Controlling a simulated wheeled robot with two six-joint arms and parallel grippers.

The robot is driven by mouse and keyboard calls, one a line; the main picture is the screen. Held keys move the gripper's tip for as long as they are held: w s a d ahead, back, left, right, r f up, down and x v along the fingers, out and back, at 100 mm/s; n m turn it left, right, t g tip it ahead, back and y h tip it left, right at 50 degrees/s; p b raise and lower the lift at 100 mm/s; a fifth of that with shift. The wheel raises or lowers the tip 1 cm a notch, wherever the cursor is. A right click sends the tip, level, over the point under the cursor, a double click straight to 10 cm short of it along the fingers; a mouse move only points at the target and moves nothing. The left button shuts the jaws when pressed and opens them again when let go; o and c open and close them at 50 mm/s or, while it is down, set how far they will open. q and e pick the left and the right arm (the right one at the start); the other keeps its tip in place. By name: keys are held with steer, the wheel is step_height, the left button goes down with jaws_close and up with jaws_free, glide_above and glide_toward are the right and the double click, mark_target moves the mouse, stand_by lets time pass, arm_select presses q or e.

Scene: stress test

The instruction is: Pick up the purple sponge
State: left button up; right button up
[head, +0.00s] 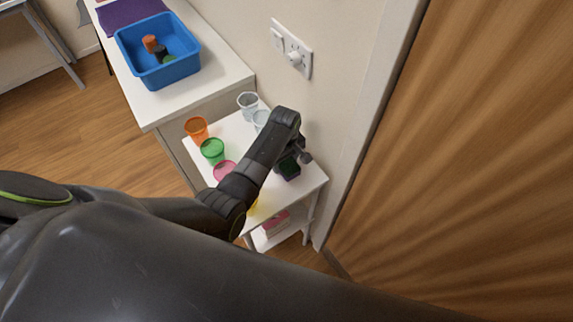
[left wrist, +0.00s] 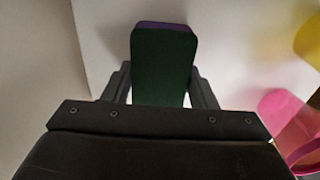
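The sponge (left wrist: 163,65) shows a dark green face and a thin purple edge at its far end in the left wrist view. My left gripper (left wrist: 162,80) has a finger along each side of it, with no clear gap, so it looks shut on the sponge. In the head view the left gripper (head: 298,160) is over the right side of the small white table (head: 312,181), with the dark sponge (head: 288,169) at its fingers. Whether the sponge touches the table is hard to tell. My right gripper is not in view.
An orange cup (head: 196,129), a green cup (head: 212,151), a pink cup (head: 223,169) and clear cups (head: 248,104) stand on the table. A yellow cup (head: 252,208) is partly hidden by my arm. A wall and wooden door (head: 480,150) are close on the right. A blue bin (head: 160,72) stands on the counter.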

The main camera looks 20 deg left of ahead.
arm_select(q)
steer(key=c, duration=0.5)
